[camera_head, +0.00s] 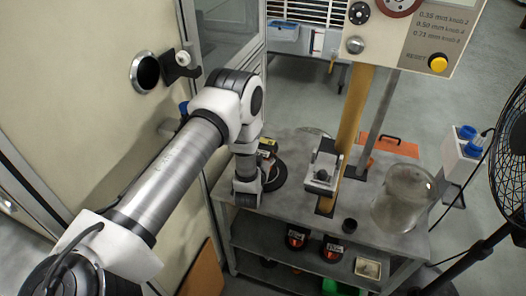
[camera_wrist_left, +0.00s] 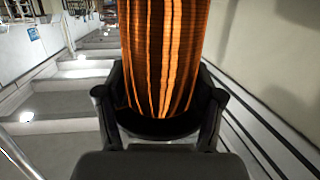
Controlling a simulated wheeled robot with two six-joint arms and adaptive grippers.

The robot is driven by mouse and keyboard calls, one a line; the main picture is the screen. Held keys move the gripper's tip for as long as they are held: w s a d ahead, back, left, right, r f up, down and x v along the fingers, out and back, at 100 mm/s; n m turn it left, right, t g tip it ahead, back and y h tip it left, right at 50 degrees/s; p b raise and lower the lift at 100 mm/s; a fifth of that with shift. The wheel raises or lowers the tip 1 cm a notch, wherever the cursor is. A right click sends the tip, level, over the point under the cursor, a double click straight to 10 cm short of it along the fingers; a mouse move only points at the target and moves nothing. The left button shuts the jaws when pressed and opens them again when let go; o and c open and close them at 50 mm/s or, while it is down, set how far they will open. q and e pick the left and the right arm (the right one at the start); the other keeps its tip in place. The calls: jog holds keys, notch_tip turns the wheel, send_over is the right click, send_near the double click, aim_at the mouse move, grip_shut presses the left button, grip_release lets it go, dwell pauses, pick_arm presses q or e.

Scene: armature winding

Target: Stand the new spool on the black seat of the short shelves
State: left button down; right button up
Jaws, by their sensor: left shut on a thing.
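The new spool (camera_wrist_left: 165,55), wound with shiny copper-orange wire, fills the upper middle of the left wrist view. My left gripper (camera_wrist_left: 158,112) is shut on it, with one black finger on each side and a dark rim at its near end. In the head view my left arm reaches over the bench's left end; its fingers and the held spool cannot be made out clearly. A dark round piece (camera_head: 279,174) lies on the bench beside my left wrist; I cannot tell whether it is the black seat. My right gripper is not in view.
Dark spools (camera_head: 297,238) with red labels stand on the shelf below. A black fan (camera_head: 510,165) stands at right.

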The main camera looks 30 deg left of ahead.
pick_arm(q)
jog(key=shift+w+f+b, duration=0.1)
jog(key=shift+f+b, duration=0.3)
jog(key=shift+f, duration=0.15)
dwell(0.4)
jog(key=shift+c, duration=0.4)
grip_release()
